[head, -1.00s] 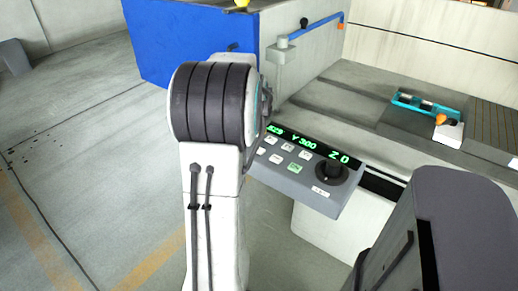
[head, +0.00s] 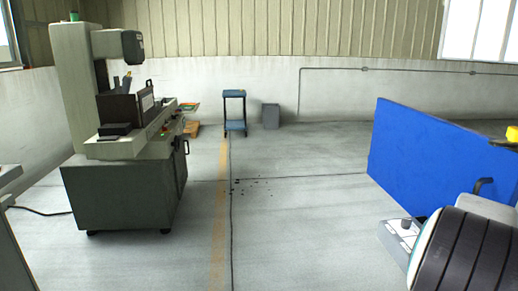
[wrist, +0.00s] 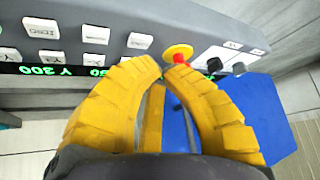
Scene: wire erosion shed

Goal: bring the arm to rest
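My gripper (wrist: 163,70) shows in the wrist view as two yellow ridged fingers. They bow apart in the middle, with a narrow gap between the tips and nothing held. A grey control panel with white keys and a green readout (wrist: 50,71) lies beyond the fingers. A red button on a yellow base (wrist: 178,53) shows just past the tips; I cannot tell whether they touch it. In the head view my arm is at the lower right, and the gripper is out of sight.
In the head view a blue panel (head: 430,160) stands at the right. A grey machine on a dark cabinet (head: 125,195) stands at the left. A blue trolley (head: 235,112) and a grey bin (head: 270,116) stand by the back wall. The floor between is open.

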